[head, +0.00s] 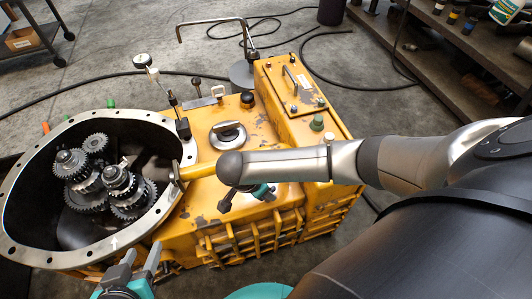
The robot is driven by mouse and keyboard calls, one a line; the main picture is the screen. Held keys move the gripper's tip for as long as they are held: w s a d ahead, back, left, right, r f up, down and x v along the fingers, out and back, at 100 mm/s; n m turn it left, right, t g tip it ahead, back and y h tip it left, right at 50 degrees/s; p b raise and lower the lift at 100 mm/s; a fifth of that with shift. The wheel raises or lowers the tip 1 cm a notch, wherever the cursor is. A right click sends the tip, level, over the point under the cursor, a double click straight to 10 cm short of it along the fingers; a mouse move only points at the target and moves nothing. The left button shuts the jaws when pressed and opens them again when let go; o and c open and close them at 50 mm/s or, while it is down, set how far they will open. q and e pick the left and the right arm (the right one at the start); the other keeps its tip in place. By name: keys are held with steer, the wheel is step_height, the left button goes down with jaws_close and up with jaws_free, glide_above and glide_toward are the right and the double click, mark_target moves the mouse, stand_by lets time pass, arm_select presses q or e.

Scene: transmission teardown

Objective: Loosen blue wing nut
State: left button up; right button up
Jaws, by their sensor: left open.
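The yellow transmission housing (215,232) fills the middle of the head view. Its open round end on the left has a grey flange (18,250), with several gears (120,182) inside. I cannot pick out a blue wing nut; it may be hidden or too small. My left gripper (140,260) is at the bottom, just in front of the flange's near edge, open with nothing seen between its fingers. My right arm crosses from the right above the housing. The teal and dark parts of my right gripper (240,194) show below that arm, its fingers mostly hidden.
A green cap (110,103) stands behind the flange, with upright levers (150,72) nearby. A round handle (228,134) and a raised yellow box (300,88) are on top of the housing. Black hoses (345,89) lie on the floor. A shelf (455,40) stands at the upper right.

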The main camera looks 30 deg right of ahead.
steer(key=shift+d+f, duration=0.15)
steer(key=shift+f, duration=0.25)
steer(key=shift+c, duration=0.3)
jaws_close()
stand_by(0.3)
